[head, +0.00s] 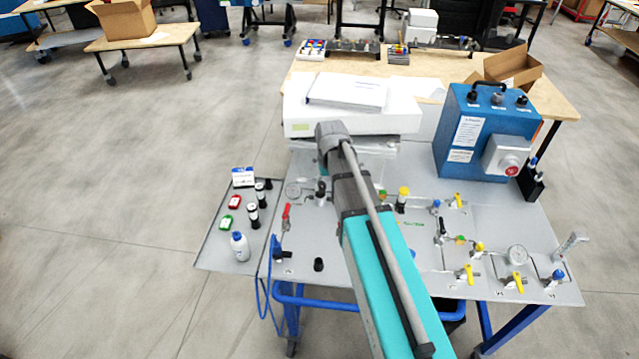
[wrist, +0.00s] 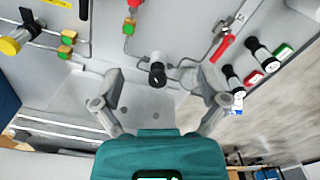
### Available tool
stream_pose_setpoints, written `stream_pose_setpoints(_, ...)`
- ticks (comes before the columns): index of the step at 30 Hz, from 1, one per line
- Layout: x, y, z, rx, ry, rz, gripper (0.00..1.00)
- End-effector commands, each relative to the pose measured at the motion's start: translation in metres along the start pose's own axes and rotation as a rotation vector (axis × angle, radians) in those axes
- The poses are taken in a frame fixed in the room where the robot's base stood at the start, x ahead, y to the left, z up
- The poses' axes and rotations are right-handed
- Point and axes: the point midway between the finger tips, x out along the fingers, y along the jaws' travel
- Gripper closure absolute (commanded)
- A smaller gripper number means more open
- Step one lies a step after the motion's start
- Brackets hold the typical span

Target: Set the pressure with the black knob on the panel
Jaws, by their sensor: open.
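The black knob (wrist: 157,72) on its silver body shows in the wrist view, on the grey panel, between and beyond the fingertips of my gripper (wrist: 161,84). My gripper is open, with one finger on each side of the knob. I see no finger touching it, and the distance in depth is hard to judge. In the head view the knob (head: 321,189) stands just left of my arm, beside a round gauge (head: 293,190). My gripper's fingers are not clear in the head view, where my arm covers part of the panel.
A red-handled valve (wrist: 222,48) is close to the right finger. Black-capped cylinders with a red and a green item lie on the side shelf (head: 213,255). A loose-looking black piece (head: 318,265) is near the front. A blue box (head: 480,130) stands at the right.

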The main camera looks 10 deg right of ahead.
Motion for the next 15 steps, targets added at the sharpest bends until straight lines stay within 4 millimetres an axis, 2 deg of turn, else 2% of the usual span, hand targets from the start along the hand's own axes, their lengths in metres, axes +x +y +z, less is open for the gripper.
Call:
stream_pose_setpoints(1, -0.002, 0.003, -0.034, -0.014, 0.000, 0.000, 0.07)
stream_pose_setpoints(6, -0.004, 0.008, -0.095, -0.055, 0.000, 0.000, 0.07)
stream_pose_setpoints(10, -0.004, 0.011, -0.126, -0.079, 0.000, -0.001, 0.07)
stream_pose_setpoints(15, -0.005, 0.012, -0.143, -0.093, 0.000, -0.001, 0.07)
